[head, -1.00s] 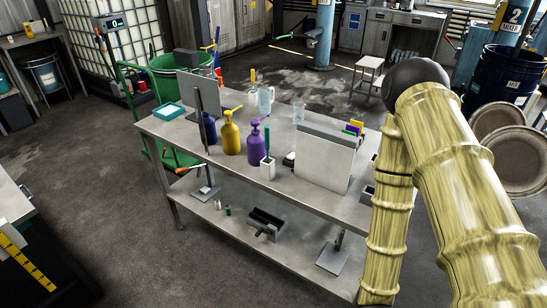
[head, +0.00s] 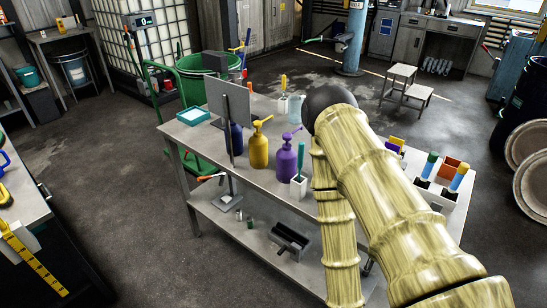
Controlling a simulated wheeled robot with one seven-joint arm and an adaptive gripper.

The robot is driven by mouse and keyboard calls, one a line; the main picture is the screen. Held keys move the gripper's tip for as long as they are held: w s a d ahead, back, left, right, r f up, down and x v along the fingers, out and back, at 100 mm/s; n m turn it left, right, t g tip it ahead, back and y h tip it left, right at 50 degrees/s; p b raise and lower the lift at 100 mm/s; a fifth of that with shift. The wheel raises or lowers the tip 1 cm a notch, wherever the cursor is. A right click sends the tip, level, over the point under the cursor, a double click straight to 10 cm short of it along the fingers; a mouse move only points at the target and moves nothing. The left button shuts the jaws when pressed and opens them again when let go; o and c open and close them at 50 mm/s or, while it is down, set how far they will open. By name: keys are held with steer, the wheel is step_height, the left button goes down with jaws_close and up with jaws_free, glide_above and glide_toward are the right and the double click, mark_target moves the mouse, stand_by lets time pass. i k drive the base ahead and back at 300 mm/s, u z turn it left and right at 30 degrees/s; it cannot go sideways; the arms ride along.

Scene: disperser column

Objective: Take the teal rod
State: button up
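A thin teal rod (head: 301,156) stands upright in a small white holder (head: 298,187) near the front edge of the grey workbench (head: 262,181). A purple pump bottle stands just left of it. My arm, pale and ringed, crosses the picture just right of the holder and covers part of the bench. My gripper is not in view, so I cannot see whether it is open or shut.
A yellow pump bottle (head: 259,150), the purple pump bottle (head: 286,160) and a grey upright panel (head: 229,103) crowd the bench left of the rod. A holder with colour-capped tubes (head: 445,190) is at right. A dark open box (head: 289,240) lies on the lower shelf.

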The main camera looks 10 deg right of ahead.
mark_target(300, 161)
steer(key=z, duration=0.2)
steer(key=i, duration=0.55)
steer(key=z, duration=1.25)
steer(key=k, duration=1.1)
steer(key=u, duration=1.4)
steer(key=i, duration=0.5)
